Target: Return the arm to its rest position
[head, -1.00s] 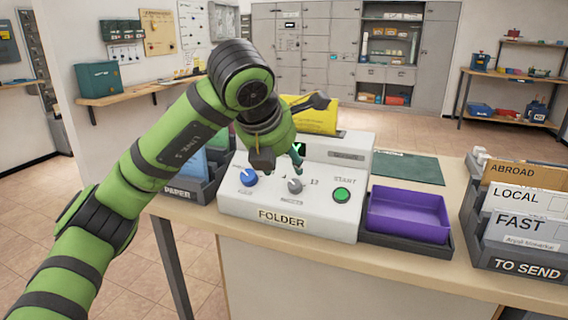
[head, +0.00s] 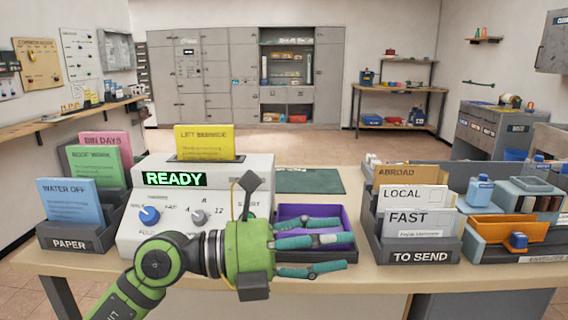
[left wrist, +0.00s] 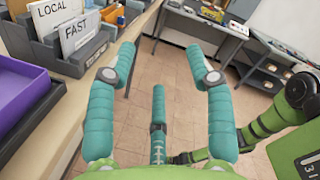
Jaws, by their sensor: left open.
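My left gripper (head: 335,243) is open and empty in the head view. Its teal fingers spread to the right, in front of the purple tray (head: 344,242) and hiding part of it.
The PAPER rack (head: 76,238) with blue, green and pink sheets is at left. The TO SEND rack (head: 412,250) with envelopes is at right. The counter's front edge (head: 420,278) runs below; open floor lies beyond.

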